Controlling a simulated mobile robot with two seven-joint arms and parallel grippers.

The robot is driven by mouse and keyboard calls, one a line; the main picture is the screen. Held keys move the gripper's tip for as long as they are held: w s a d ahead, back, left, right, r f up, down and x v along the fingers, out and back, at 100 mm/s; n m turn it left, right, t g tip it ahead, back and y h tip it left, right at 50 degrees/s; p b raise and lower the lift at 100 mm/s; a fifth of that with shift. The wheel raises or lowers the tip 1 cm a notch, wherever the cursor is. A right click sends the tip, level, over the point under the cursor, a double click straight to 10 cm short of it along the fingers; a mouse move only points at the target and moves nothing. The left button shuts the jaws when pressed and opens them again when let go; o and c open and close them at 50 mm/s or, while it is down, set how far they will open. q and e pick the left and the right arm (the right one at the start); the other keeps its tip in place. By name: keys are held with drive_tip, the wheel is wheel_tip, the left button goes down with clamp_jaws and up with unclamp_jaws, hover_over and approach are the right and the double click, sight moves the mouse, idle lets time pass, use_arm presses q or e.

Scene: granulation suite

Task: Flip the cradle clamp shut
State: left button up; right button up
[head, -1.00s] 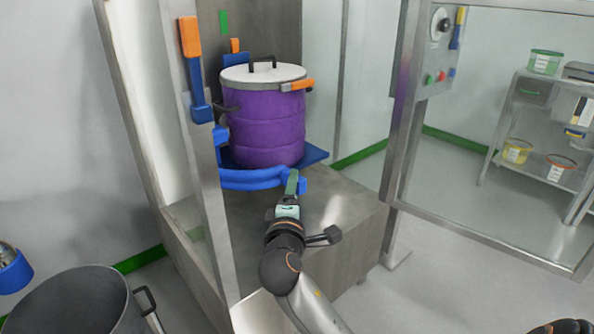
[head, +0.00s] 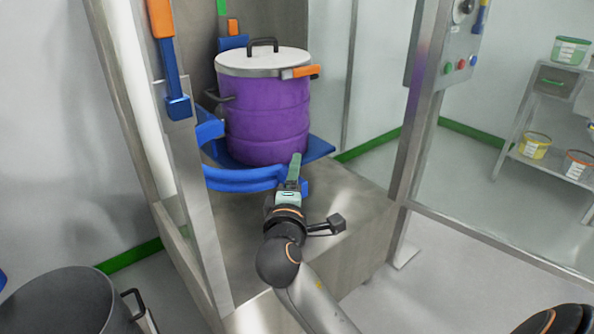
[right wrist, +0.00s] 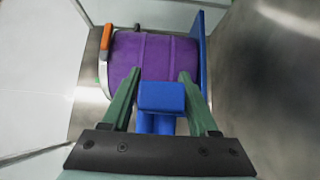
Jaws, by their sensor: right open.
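A purple drum (head: 265,125) with a white lid stands upright on a blue cradle (head: 318,149). A curved blue clamp arm (head: 240,181) reaches across in front of the drum's lower part, with a gap between them. My right gripper (head: 295,163) is at the right end of that arm. In the right wrist view, my right gripper's (right wrist: 160,76) green fingers are apart, one on each side of the blue end block (right wrist: 162,97). The purple drum (right wrist: 155,56) lies beyond them. Contact with the block cannot be told. My left gripper is not in view.
A steel post (head: 190,190) carrying a blue lever with an orange grip (head: 161,18) stands left of the drum. A steel-framed panel (head: 425,120) and a shelf (head: 540,120) with tubs are at right. A large pot (head: 60,305) is at lower left.

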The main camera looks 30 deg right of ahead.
drive_tip(key=shift+w+d, duration=0.1)
idle(0.3)
clamp_jaws()
idle(1.3)
